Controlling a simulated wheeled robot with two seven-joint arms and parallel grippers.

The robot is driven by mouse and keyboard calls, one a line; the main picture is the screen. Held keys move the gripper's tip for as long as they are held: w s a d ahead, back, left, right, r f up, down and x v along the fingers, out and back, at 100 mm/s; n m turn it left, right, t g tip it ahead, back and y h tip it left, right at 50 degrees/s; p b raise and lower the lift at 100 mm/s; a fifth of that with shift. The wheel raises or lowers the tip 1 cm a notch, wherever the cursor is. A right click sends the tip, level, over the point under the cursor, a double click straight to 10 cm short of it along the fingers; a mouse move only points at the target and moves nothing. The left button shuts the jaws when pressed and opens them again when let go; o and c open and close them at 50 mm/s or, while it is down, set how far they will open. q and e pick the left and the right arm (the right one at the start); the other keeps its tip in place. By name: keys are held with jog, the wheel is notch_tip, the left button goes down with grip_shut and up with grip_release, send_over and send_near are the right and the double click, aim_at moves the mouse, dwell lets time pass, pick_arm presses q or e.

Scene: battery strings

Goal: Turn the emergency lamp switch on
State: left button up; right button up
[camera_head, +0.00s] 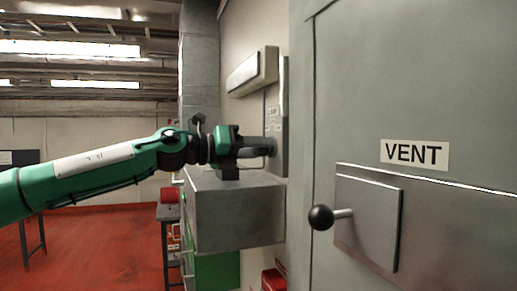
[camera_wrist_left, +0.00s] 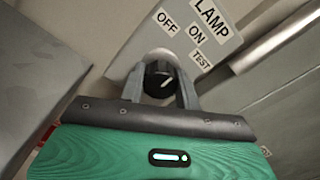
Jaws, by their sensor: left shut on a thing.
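The lamp switch knob (camera_wrist_left: 160,80) is dark and round with a white pointer mark, on a grey plate (camera_wrist_left: 150,30) labelled LAMP, OFF, ON and TEST. The mark slants toward the upper right, on the side of the ON and TEST labels; I cannot tell exactly which one it meets. My left gripper (camera_wrist_left: 160,88) is shut on the knob, one finger on each side. In the head view my left gripper (camera_head: 266,146) reaches the grey switch plate (camera_head: 283,105) on the wall and hides the knob. The emergency lamp (camera_head: 252,71) is a long wall fixture above it. My right gripper is not in view.
A grey box (camera_head: 238,212) juts from the wall just below my left gripper. At the right stands a grey cabinet with a VENT label (camera_head: 414,154) and a ball-ended lever (camera_head: 321,217). The red floor (camera_head: 100,250) at the left is mostly open.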

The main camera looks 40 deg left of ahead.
pick_arm(q)
jog(key=o, duration=1)
jog(key=shift+c, duration=0.2)
jog(key=b+v, duration=0.7)
jog(key=v, duration=0.7)
jog(key=shift+w, duration=0.1)
